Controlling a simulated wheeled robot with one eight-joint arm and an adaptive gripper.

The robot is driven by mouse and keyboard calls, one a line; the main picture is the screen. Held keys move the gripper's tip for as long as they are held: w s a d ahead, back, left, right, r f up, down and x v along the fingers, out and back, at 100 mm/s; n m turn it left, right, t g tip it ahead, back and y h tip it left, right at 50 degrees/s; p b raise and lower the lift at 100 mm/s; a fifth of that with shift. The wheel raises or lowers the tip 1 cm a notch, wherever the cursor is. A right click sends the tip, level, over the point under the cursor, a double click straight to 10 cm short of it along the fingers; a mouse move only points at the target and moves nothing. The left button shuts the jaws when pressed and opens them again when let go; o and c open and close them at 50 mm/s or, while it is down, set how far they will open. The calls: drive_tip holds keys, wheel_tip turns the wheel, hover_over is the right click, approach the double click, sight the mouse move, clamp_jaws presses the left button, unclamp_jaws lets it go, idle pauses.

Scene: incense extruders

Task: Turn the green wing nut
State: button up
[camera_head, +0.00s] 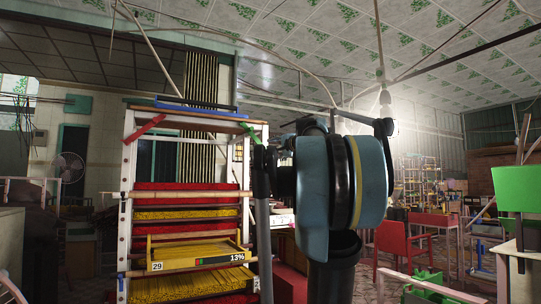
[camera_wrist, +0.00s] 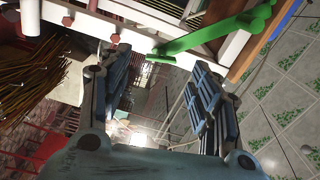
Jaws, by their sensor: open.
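The green wing nut (camera_wrist: 212,33) is a long, bright green piece on the white frame of the rack in the wrist view. It slants from upper right towards the middle, and its lower end lies in line with the gap between my fingers. In the head view, part of the green wing nut (camera_head: 251,133) shows at the rack's upper right corner, partly hidden by my arm. My gripper (camera_wrist: 160,65) is open, with its two blue-grey fingers wide apart and nothing held. I cannot tell whether either finger touches the nut.
The rack (camera_head: 128,190) holds red and yellow layers of sticks. A red wing nut (camera_head: 146,128) is at its upper left, and a blue bar (camera_head: 195,105) lies on top. A red chair (camera_head: 403,238) and green furniture (camera_head: 515,190) stand to the right.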

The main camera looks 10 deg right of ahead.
drive_tip(key=v, duration=0.5)
drive_tip(key=shift+s+d, duration=0.15)
drive_tip(key=shift+s, duration=0.15)
drive_tip(key=s+a+f+n+g, duration=0.3)
drive_tip(key=s+a+f, duration=0.1)
drive_tip(key=f, duration=0.7)
drive_tip(key=s+a+f+n+g+y, duration=0.1)
drive_tip(key=s+a+f+n+g, duration=0.25)
drive_tip(key=f, duration=0.75)
drive_tip(key=s+a+f+n+g, duration=0.2)
drive_tip(key=s+a+f, duration=0.2)
drive_tip(key=f, duration=0.6)
drive_tip(key=s+d+f+n+g+h, duration=0.1)
drive_tip(key=s+d+f+g+h, duration=0.1)
drive_tip(key=s+f, duration=0.5)
drive_tip(key=s+d+f+n+g+h, duration=0.2)
drive_tip(key=s+f, duration=0.5)
drive_tip(key=f, duration=0.8)
drive_tip(key=s+d+f+n+g+h, duration=0.1)
drive_tip(key=s+d+f+g+h, duration=0.1)
drive_tip(key=s+d+f, duration=0.2)
drive_tip(key=s+f, duration=0.3)
drive_tip(key=f, duration=0.5)
drive_tip(key=shift+s+d+h, duration=0.2)
drive_tip(key=shift+d+h, duration=0.05)
drive_tip(key=shift+h, duration=0.05)
drive_tip(key=shift+n+g, duration=0.25)
